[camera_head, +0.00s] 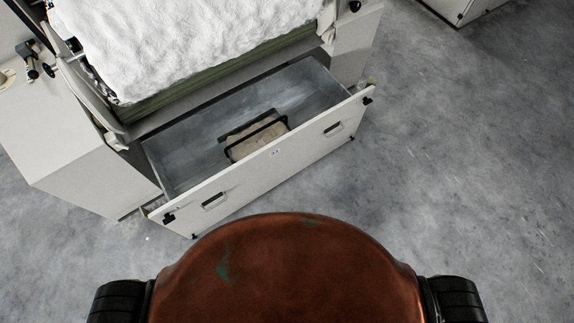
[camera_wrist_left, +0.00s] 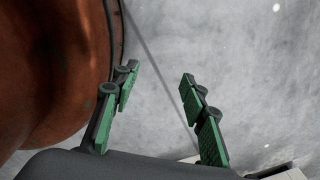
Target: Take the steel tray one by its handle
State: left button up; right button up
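The steel tray (camera_head: 227,151) lies in an open drawer and holds a beige, fibrous-looking load. Its dark handle (camera_head: 257,131) arches over the load from one side to the other. My left gripper (camera_wrist_left: 160,85) shows only in the left wrist view, with its two green-padded fingers wide apart. Nothing is between the fingers but grey floor behind them. The tray is not in the left wrist view. My right gripper is in neither view.
The open drawer (camera_head: 187,148) sticks out from a white machine (camera_head: 82,170) topped with white fleece (camera_head: 190,35). Its front panel has two slot grips. Bare concrete floor (camera_head: 460,170) lies to the right. Another white cabinet (camera_head: 458,8) stands at the top right.

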aim_at(239, 142)
jog(key=z, duration=1.8)
jog(key=i, duration=2.55)
jog(key=u, duration=3.05)
